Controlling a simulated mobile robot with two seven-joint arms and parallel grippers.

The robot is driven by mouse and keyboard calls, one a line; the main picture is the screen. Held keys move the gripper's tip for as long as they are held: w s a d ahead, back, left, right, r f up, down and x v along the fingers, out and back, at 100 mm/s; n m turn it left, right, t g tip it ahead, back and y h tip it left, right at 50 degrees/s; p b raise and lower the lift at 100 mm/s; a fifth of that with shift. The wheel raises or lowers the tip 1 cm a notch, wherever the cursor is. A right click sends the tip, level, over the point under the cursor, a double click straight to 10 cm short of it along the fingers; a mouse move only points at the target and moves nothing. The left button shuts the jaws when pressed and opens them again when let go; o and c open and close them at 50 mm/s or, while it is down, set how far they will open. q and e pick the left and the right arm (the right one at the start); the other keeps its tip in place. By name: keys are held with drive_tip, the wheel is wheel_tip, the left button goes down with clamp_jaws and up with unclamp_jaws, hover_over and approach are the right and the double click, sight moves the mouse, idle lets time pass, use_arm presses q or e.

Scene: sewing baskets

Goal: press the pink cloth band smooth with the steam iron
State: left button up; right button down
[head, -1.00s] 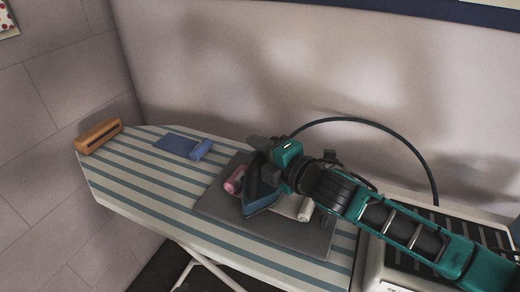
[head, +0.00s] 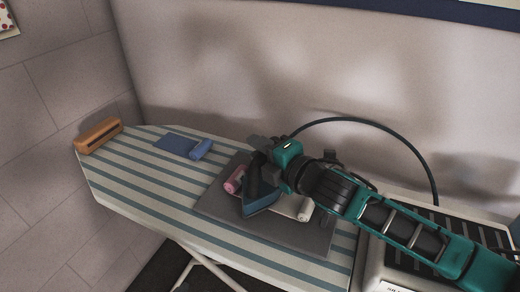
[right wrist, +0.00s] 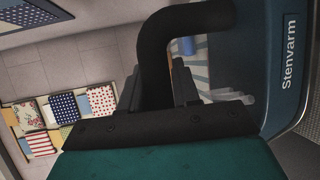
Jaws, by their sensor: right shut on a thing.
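The steam iron (head: 262,199), dark blue with a black handle, is over the grey mat (head: 235,222) on the ironing board. My right gripper (head: 262,165) is shut on its handle. In the right wrist view the iron (right wrist: 288,70) shows its "Stenvarm" lettering and the black handle between my right gripper's jaws (right wrist: 190,85). The pink cloth band (head: 236,179) is on the mat just left of the iron, its visible end rolled up; the rest is hidden behind the iron and gripper. I cannot tell whether the iron touches it. My left gripper is not in view.
A white roll (head: 304,210) lies on the mat right of the iron. A blue cloth (head: 177,144) with a rolled end and an orange-brown object (head: 98,135) lie farther left on the striped board (head: 140,180). A dark hose (head: 390,127) arcs behind my arm.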

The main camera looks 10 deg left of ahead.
drive_tip(key=shift+f, duration=0.2)
drive_tip(key=shift+w+r+p, duration=0.1)
drive_tip(key=shift+r+p, duration=0.75)
drive_tip(key=shift+p, duration=0.05)
drive_tip(key=shift+r+p, duration=0.65)
drive_tip(key=shift+r, duration=0.15)
wheel_tip(320, 180, up, 4)
drive_tip(key=shift+r, duration=0.2)
